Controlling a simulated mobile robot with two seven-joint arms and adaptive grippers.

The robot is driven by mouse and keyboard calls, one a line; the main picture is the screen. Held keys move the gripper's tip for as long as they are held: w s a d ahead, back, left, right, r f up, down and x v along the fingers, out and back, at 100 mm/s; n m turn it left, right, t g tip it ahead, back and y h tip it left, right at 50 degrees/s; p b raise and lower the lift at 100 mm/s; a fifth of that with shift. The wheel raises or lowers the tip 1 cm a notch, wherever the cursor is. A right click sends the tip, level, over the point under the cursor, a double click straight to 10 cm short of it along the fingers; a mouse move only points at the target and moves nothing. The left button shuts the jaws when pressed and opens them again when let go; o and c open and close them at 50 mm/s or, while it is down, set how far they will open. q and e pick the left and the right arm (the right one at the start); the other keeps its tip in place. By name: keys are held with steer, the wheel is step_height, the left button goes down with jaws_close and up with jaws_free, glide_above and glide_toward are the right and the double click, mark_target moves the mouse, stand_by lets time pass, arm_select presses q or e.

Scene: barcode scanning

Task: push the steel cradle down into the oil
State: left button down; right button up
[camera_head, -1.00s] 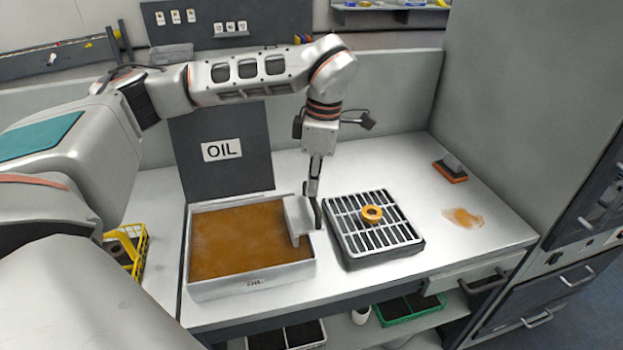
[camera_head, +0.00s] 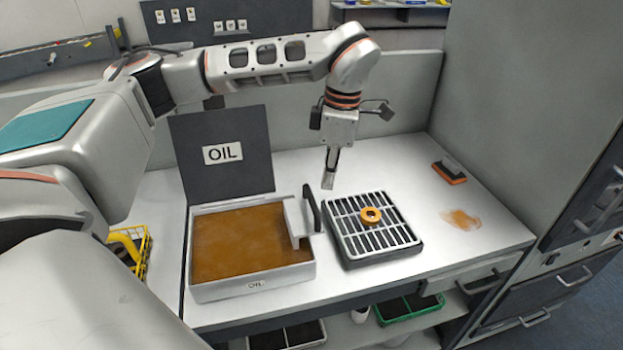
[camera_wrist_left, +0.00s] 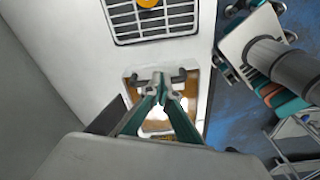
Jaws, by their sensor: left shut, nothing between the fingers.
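The steel cradle (camera_head: 294,216) hangs at the right end of the oil tank (camera_head: 252,290), with a dark upright handle (camera_head: 312,208) at the tank's right wall. Its plate shows above the brown oil (camera_head: 240,245); its lower part is hidden. My left gripper (camera_head: 329,184) is shut and empty, pointing down above and to the right of the handle, apart from it in the head view. In the left wrist view the closed fingertips (camera_wrist_left: 160,88) overlap the tank, and dark handle ends (camera_wrist_left: 179,76) show beside them. My right gripper is not in view.
A black-framed drain grate (camera_head: 375,228) with an orange ring (camera_head: 370,215) on it stands right of the tank. A dark OIL panel (camera_head: 222,180) stands behind the tank. A brush (camera_head: 449,172) and an orange stain (camera_head: 461,219) lie at the right. The counter behind the grate is clear.

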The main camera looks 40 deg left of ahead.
arm_select(q)
step_height(320, 180, up, 10)
steer(key=shift+w+d, duration=0.25)
steer(key=shift+d, duration=0.2)
steer(key=shift+s+f, duration=0.1)
stand_by(0.8)
